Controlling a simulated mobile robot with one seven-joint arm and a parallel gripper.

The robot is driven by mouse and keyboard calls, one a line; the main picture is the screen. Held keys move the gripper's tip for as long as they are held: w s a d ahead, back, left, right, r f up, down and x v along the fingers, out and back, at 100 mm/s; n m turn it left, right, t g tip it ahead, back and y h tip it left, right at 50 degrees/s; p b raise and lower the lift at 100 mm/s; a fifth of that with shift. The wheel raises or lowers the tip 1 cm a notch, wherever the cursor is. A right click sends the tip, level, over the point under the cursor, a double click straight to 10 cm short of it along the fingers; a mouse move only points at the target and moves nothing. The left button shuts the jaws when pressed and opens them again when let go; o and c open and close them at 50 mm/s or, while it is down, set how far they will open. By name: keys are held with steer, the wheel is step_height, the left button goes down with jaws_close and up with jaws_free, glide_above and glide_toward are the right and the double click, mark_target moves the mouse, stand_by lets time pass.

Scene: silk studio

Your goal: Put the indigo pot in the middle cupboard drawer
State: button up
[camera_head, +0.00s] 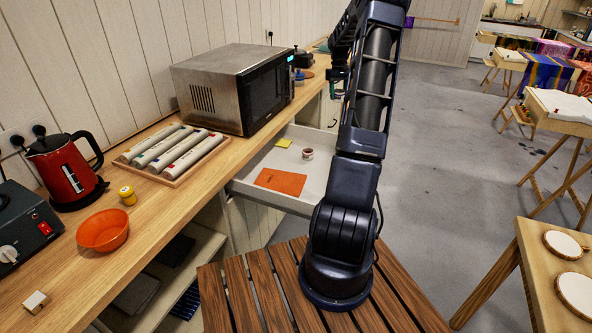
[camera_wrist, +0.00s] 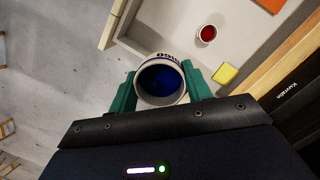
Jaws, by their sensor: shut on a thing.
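The indigo pot (camera_wrist: 170,58) is a small white pot with dark lettering and deep blue inside. In the wrist view my gripper (camera_wrist: 160,85) is shut on it, with one green finger on each side and the mouth facing the camera. A pale drawer (camera_head: 236,187) stands pulled out below the counter. In the wrist view the pot overlaps the edge of the drawer (camera_wrist: 112,28); its height above it is unclear.
The drawer holds an orange sheet (camera_head: 280,182), a yellow piece (camera_head: 284,143) and a small pot with red inside (camera_head: 308,154). Bare drawer floor shows between them. A microwave (camera_head: 215,92) stands on the counter above. My arm hides part of the drawer's right side.

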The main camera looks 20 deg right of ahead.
step_height(320, 180, down, 28)
steer(key=shift+f, duration=0.1)
stand_by(0.6)
steer(key=o, duration=1)
